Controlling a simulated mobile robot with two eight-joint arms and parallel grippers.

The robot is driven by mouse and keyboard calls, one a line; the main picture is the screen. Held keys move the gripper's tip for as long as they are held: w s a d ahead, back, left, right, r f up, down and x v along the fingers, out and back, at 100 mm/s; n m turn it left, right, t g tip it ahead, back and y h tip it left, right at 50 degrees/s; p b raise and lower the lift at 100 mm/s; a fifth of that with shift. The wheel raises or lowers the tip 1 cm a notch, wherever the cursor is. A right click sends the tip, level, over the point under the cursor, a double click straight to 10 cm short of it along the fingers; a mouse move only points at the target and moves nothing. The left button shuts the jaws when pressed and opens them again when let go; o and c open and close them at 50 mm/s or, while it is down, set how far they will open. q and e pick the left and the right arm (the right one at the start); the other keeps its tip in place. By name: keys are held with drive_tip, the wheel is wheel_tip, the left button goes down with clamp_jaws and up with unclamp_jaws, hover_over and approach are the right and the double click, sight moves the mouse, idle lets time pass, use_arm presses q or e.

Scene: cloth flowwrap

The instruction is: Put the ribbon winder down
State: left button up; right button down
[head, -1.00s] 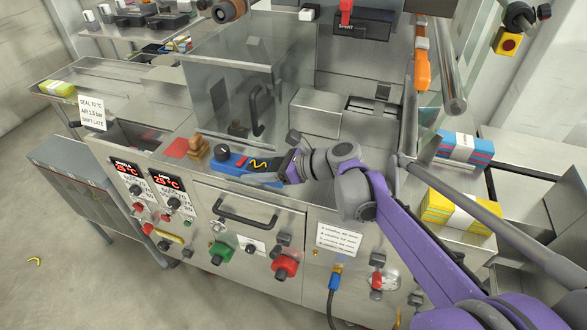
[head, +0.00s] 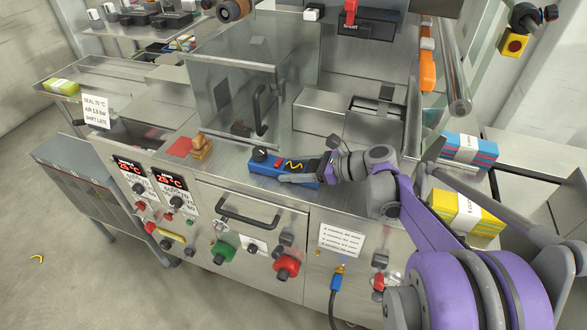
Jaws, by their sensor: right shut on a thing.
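The ribbon winder (head: 264,166) is a long blue device with a black knob at its left end, a red mark and a yellow squiggle. It lies level over the steel machine top (head: 232,163), close to the front edge. I cannot tell whether its underside touches the steel. My right gripper (head: 307,174) is shut on the winder's right end, with one finger along its front side. The gripper hides part of that end. My left gripper is not in view.
A brown wooden stamp (head: 202,147) and a red pad (head: 178,149) lie left of the winder. A clear guard door with a black handle (head: 259,110) stands behind it. Yellow packs (head: 468,214) lie at the right. Bare steel lies between stamp and winder.

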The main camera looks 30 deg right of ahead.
drive_tip(key=shift+f, duration=0.1)
drive_tip(key=shift+f, duration=0.15)
drive_tip(key=shift+c, duration=0.4)
unclamp_jaws()
drive_tip(key=shift+r, duration=0.25)
drive_tip(key=shift+s+d+r, duration=0.15)
drive_tip(key=shift+s+d, duration=0.1)
drive_tip(key=v, duration=1.1)
drive_tip(key=shift+s, duration=0.15)
